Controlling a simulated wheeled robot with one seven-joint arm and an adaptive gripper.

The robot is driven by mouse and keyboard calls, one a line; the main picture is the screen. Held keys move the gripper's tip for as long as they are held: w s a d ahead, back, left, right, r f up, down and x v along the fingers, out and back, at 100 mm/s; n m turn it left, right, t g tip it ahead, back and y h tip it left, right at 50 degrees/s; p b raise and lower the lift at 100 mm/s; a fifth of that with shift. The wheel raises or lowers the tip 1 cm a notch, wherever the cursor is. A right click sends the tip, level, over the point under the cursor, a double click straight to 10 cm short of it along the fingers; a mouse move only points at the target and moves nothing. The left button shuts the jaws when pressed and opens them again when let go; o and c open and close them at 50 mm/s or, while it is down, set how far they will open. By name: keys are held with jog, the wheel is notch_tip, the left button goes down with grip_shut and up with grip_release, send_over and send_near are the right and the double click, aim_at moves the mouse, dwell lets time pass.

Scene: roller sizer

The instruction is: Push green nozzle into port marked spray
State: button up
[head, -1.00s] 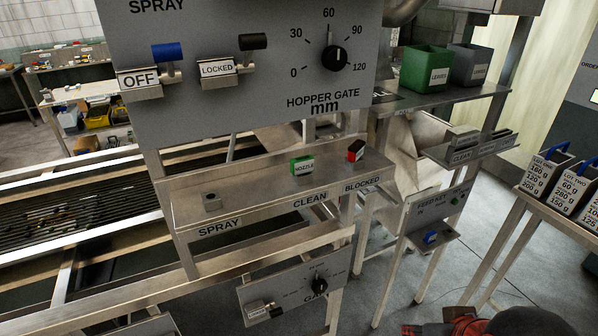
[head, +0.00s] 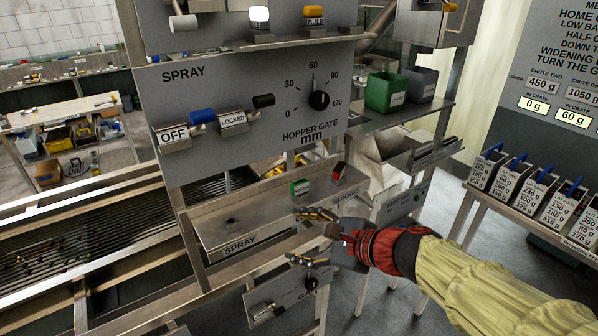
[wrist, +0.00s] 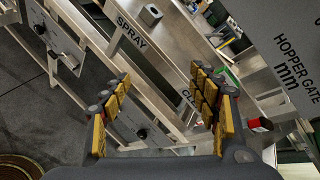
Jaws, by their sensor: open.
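The green nozzle block (head: 300,187) stands on the steel shelf (head: 270,212), left of a red block (head: 338,171). The port marked SPRAY (head: 231,221) is a small raised socket at the shelf's left end, and nothing shows in it. In the wrist view the port (wrist: 151,14) is at the top, and the green nozzle (wrist: 228,76) is partly hidden behind my right finger. My gripper (head: 313,237) is open and empty in front of the shelf, to the right of the port and below the nozzle. Its fingers are spread apart.
A grey panel (head: 240,85) with OFF and LOCKED levers and a hopper gate dial (head: 319,100) hangs above the shelf. A lower gate panel (head: 285,300) is below. Labelled lot boxes (head: 540,195) stand at the right. Green and grey bins (head: 385,92) sit behind.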

aim_at(302, 184)
jog(key=w+d+r+m+t+h+p, duration=0.1)
jog(key=w+d+r+m+t+p, duration=0.1)
jog(key=w+m, duration=0.4)
jog(key=w+d+r+m+t+p, duration=0.1)
jog(key=w+m+t+p, duration=0.1)
jog(key=w+m, duration=0.35)
jog(key=x, duration=0.3)
jog(key=p+x, duration=0.1)
jog(key=x, duration=0.3)
jog(key=shift+w+d+f, duration=0.15)
jog(key=shift+w+d, duration=0.1)
jog(key=shift+w, duration=0.2)
jog(key=c, duration=0.3)
jog(key=c, duration=0.7)
jog(key=shift+c, duration=0.6)
